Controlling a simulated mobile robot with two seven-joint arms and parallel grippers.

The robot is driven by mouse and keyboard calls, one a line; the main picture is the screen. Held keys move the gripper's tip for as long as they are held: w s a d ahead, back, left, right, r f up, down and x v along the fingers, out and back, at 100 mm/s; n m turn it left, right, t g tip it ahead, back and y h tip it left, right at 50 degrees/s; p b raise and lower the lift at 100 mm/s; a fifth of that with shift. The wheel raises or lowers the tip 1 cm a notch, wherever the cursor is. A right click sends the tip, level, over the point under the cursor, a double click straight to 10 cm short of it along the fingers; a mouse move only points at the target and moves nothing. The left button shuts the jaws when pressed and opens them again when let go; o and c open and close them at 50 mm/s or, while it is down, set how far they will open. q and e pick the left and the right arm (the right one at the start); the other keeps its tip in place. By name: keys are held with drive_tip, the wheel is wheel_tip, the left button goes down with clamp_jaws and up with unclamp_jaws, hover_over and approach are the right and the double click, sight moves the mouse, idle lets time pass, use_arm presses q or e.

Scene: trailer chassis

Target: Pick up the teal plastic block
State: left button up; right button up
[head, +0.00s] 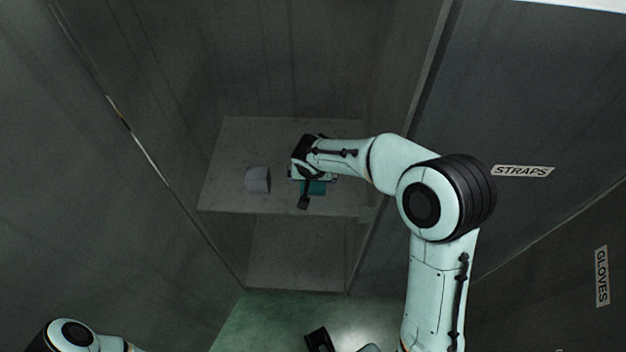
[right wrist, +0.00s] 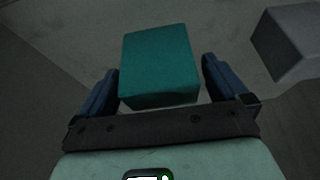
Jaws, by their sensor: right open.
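The teal plastic block (head: 317,188) rests on a grey shelf (head: 232,150) in the head view, partly hidden by my right gripper (head: 305,188). In the right wrist view the teal block (right wrist: 160,60) shows whole, with its far end beyond the fingertips. My right gripper (right wrist: 160,72) is open, with one blue finger on each side of the block's near part. Narrow gaps show between the fingers and the block. A dark part with a pale piece beside it at the bottom of the head view may be my left gripper (head: 320,341), its fingers unclear.
A grey-lilac block (head: 258,180) stands on the shelf left of the teal one; it also shows in the right wrist view (right wrist: 292,42). Dark walls enclose the shelf at the sides and back. The right wall carries a STRAPS label (head: 523,171).

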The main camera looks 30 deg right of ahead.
drive_tip(key=c, duration=1.1)
